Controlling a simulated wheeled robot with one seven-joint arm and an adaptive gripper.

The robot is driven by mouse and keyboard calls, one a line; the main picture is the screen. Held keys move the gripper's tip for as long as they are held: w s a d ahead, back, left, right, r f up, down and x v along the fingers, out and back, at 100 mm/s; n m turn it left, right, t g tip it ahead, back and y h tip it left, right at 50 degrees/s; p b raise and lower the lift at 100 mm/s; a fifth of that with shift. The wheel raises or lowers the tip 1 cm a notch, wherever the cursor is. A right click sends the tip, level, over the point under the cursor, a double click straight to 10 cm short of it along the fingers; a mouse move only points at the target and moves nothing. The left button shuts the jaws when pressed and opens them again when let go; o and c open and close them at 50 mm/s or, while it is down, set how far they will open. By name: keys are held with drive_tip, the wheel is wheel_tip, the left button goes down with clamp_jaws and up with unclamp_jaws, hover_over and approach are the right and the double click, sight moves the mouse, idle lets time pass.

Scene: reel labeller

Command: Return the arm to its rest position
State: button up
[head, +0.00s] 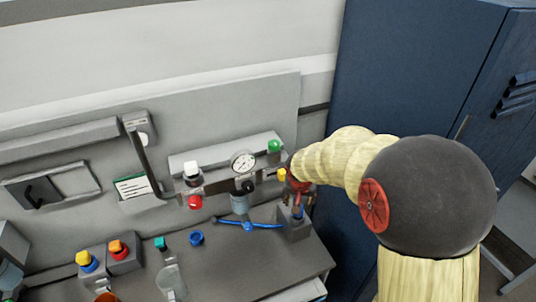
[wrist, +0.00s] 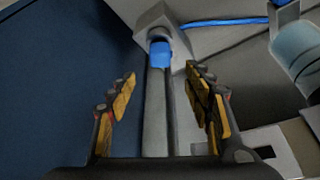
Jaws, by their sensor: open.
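My gripper (head: 298,190) is at the right end of the bench, above a small grey block (head: 293,226). In the wrist view my gripper (wrist: 160,78) is open, with one yellow-padded finger on each side. A grey bar with a blue end (wrist: 160,53) appears between the fingers, with gaps on both sides; I cannot tell how far it is from them. My pale yellow arm with its dark round joint fills the right of the head view and hides part of the surroundings there.
A blue cabinet (head: 415,75) stands behind and right of my arm.

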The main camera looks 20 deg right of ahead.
drive_tip(key=s+a+r+n+y+b, duration=0.1)
drive_tip(key=s+a+r+n+b, duration=0.1)
drive_tip(key=s, duration=0.6)
drive_tip(key=s+a+r+n+t+b, duration=0.1)
drive_tip(key=s+a+r+n+b, duration=0.1)
drive_tip(key=s+a+b, duration=0.3)
drive_tip(key=s+a+r+n+y+b, duration=0.1)
drive_tip(key=s+a+r+n+b, duration=0.1)
drive_tip(key=s+a, duration=0.5)
drive_tip(key=shift+s+r+t+y+b, duration=0.35)
drive_tip(key=shift+s+r+b, duration=0.4)
drive_tip(key=shift+s+r, duration=0.95)
